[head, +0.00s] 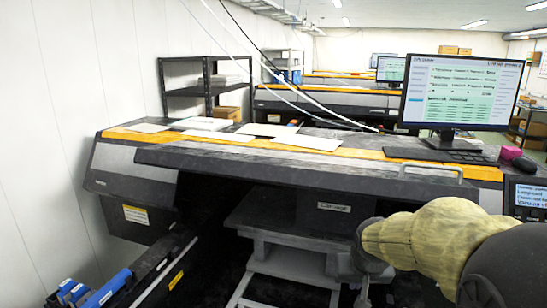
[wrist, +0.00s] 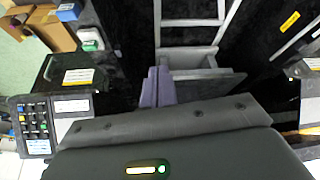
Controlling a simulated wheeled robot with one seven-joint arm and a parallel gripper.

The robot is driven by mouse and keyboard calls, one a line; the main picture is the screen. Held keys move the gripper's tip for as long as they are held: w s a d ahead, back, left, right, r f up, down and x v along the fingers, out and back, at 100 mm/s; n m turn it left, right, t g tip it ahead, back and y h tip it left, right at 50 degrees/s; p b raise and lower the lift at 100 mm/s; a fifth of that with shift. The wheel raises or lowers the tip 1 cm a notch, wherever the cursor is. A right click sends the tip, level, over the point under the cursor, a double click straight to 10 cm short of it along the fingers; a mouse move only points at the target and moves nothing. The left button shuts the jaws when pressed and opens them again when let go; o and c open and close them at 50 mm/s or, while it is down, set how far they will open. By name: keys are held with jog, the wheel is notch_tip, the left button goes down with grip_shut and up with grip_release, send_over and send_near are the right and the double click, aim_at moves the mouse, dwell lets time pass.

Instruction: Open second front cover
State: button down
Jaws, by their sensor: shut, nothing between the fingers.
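A large printer with orange trim (head: 125,135) fills the middle of the head view. Its long dark front cover (head: 290,166) juts out over a dark opening, with a light handle (head: 435,170) near its right end. Whether this is the second cover, and whether it is raised, I cannot tell. My gripper (head: 361,294) is below the cover's right part, apart from the handle, and shut and empty. In the wrist view its fingers (wrist: 157,88) are together, over the dark space beside a grey step-like frame (wrist: 200,60).
A box labelled "Carriage" (head: 335,208) sits under the cover. A monitor (head: 460,92), keyboard (head: 440,152) and pink item (head: 511,153) are on top at right. A control panel with buttons (wrist: 35,125) is left in the wrist view. Another printer (head: 320,103) stands behind.

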jog(key=s+a+f+n+g, duration=0.1)
jog(key=s+a+f+g, duration=0.1)
jog(key=s+f, duration=0.7)
jog(key=s+a, duration=0.1)
jog(key=s, duration=0.3)
jog(key=shift+s+a+f+g+y, duration=0.2)
jog(key=shift+s+g+y, duration=0.1)
jog(key=c, duration=1.5)
grip_release()
jog(key=shift+o, duration=0.2)
